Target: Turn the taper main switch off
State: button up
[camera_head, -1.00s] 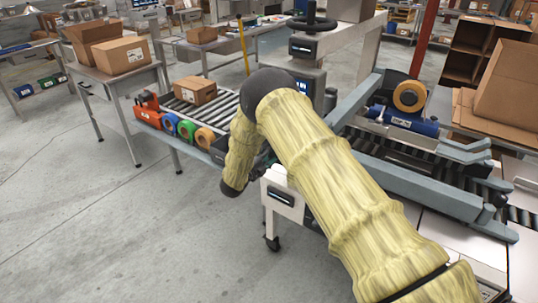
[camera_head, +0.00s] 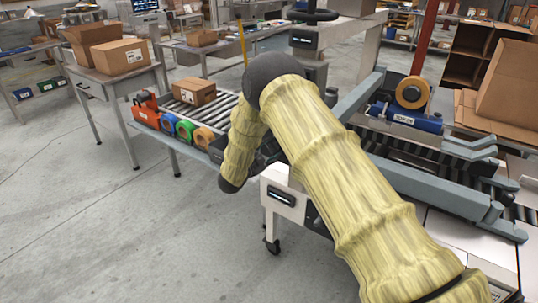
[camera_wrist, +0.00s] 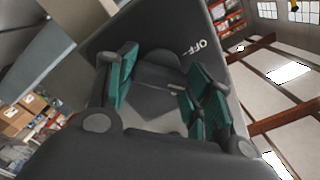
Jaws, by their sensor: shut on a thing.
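The taper's dark switch panel (camera_wrist: 150,40) fills the middle of the wrist view, tilted, with a white "OFF" label near its right edge. A dark rotary switch (camera_wrist: 158,72) sits on the panel, with a small pale mark beside it. My gripper (camera_wrist: 163,88) has its green-padded fingers on either side of the switch and is shut on it. The switch's exact angle is hard to tell. In the head view the taper (camera_head: 425,192) stands at the right, with a tape roll on top. My arm hides the switch and most of the gripper there.
A roller conveyor (camera_head: 225,107) with a carton (camera_head: 194,91) and several coloured tape rolls lies left of my arm. A table (camera_head: 118,82) with boxes stands behind it. Open cardboard boxes (camera_head: 503,85) stand at the right. The floor at the left is clear.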

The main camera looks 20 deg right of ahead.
jog(key=n+b, duration=0.1)
jog(key=n, duration=0.3)
jog(key=shift+f+n, duration=0.1)
jog(key=shift+n, duration=0.3)
jog(key=shift+n+b, duration=0.3)
jog(key=shift+n, duration=2.2)
jog(key=o, duration=1)
jog(key=v, duration=1.2)
